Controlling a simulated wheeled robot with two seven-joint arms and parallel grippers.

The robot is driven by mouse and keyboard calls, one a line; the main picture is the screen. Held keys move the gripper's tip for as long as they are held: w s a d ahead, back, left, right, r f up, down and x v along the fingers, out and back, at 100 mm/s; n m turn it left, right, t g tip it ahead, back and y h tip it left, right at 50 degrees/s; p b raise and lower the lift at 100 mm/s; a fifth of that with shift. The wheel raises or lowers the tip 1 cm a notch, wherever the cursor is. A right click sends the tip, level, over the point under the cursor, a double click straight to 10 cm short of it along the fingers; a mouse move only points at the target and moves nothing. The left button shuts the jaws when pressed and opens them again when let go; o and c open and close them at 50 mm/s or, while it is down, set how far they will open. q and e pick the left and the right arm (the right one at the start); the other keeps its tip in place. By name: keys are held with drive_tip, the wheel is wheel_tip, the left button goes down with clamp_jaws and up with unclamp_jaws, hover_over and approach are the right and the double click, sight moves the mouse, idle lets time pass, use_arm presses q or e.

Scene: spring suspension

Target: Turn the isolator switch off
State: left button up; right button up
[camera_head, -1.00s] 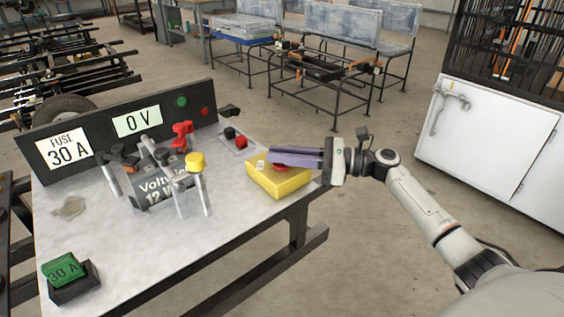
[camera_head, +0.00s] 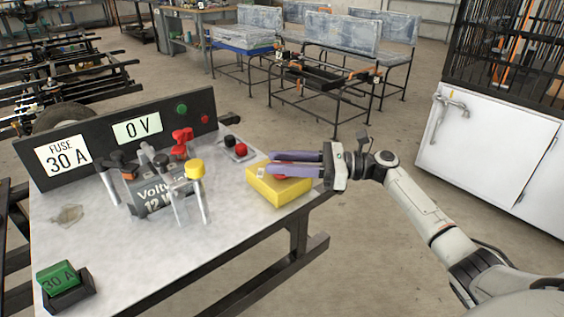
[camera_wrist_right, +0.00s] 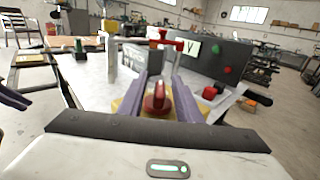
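The isolator switch is a yellow box (camera_head: 292,192) with a red knob (camera_head: 281,177), at the right end of the workbench. My right gripper (camera_head: 271,163) reaches in from the right, with its two purple fingers apart over the box. In the right wrist view, the red knob (camera_wrist_right: 160,98) stands between the open fingers (camera_wrist_right: 161,82). I cannot tell whether either finger touches it. My left gripper does not show in the head view. A dark purple piece at the left edge of the right wrist view may be part of it.
A battery (camera_head: 160,190) with clamps and a yellow-topped post stands mid-bench. A dark panel (camera_head: 95,145) reads "FUSE 30 A" and "0 V", with green and red lights. Red and black terminals (camera_head: 235,146) sit behind the switch. A green 30 A fuse (camera_head: 58,278) lies front left.

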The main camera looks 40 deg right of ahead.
drive_tip(key=p+v, duration=0.1)
drive_tip(key=v, duration=0.9)
drive_tip(key=shift+s+d, duration=0.1)
drive_tip(key=shift+d, duration=0.05)
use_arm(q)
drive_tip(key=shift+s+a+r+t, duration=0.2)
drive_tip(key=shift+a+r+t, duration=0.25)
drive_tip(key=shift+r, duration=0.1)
